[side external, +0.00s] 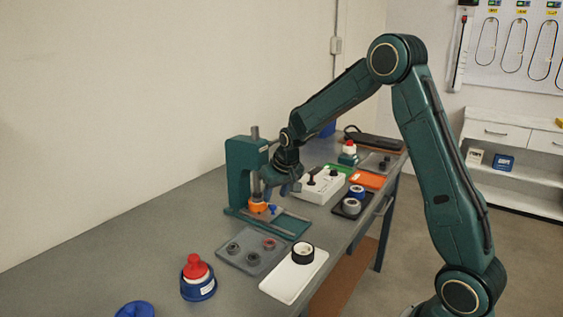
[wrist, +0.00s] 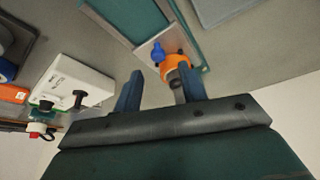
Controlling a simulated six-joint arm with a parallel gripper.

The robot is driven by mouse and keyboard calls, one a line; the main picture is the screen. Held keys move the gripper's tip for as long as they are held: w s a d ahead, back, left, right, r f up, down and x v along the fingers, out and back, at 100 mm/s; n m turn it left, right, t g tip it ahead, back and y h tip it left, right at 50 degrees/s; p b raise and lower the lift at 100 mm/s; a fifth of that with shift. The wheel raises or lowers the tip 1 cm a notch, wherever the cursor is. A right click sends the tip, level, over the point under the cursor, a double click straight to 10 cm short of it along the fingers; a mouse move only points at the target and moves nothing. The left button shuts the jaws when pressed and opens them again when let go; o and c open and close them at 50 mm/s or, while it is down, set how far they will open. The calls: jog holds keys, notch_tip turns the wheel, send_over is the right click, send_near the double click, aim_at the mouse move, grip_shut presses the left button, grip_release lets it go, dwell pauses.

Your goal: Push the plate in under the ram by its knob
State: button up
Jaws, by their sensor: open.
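The teal press (side external: 243,172) stands on the bench, with its grey ram above an orange round piece (side external: 258,207). The blue knob (side external: 272,209) stands beside the orange piece. In the wrist view the blue knob (wrist: 158,52) is on a light grey plate (wrist: 146,50), next to the orange piece (wrist: 175,65). Most of the plate is covered or out of clear sight. My gripper (side external: 284,189) is open and empty, to the right of the ram. In the wrist view its two blue fingers (wrist: 160,84) are apart, with the knob beyond their tips.
A grey tray with rings (side external: 252,263) and a white tray with a black ring (side external: 285,285) lie in front of the press. A white control box (side external: 320,190) stands close to its right. Bare bench lies left of the press.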

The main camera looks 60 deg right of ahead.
jog(key=v, duration=0.9)
jog(key=shift+r, duration=0.25)
jog(key=s+a+r+n, duration=0.1)
jog(key=s+a+r, duration=0.3)
jog(key=s, duration=0.2)
jog(key=s+a+r+n, duration=0.1)
jog(key=s+a+r, duration=0.2)
jog(key=s+a, duration=0.25)
jog(key=s+a+n+y, duration=0.1)
jog(key=s+a, duration=0.1)
jog(key=s, duration=0.6)
jog(key=s+a+n+t, duration=0.1)
jog(key=s+a, duration=0.2)
jog(key=s, duration=0.5)
jog(key=shift+f+y, duration=0.4)
jog(key=shift+f, duration=0.05)
